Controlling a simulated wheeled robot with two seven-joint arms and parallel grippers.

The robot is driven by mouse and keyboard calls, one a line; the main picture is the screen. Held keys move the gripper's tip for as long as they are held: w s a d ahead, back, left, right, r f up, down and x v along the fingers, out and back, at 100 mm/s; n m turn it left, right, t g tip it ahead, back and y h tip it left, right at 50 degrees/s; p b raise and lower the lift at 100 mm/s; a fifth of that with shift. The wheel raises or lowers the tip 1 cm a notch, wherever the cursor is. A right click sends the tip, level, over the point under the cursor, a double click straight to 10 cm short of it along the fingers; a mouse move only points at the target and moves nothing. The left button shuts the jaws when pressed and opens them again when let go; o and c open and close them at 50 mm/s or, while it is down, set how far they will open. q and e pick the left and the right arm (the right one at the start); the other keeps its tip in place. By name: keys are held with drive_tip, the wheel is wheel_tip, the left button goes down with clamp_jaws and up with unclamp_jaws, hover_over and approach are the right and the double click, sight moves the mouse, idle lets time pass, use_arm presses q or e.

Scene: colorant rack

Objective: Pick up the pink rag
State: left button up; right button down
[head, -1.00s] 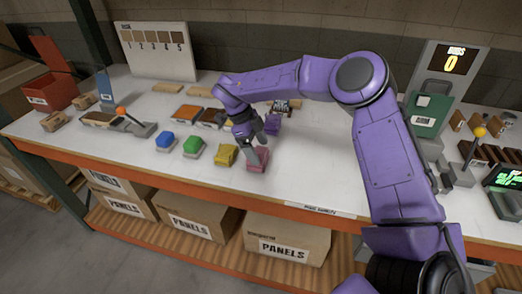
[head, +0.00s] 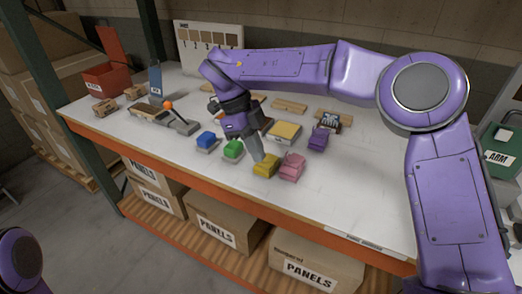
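My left gripper is out of view.
An orange-knobbed lever (head: 168,105) stands further left. The bench top right of the pink rag is clear.

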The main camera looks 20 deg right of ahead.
drive_tip(key=shift+c, duration=1.9)
unclamp_jaws()
drive_tip(key=shift+w, duration=0.1)
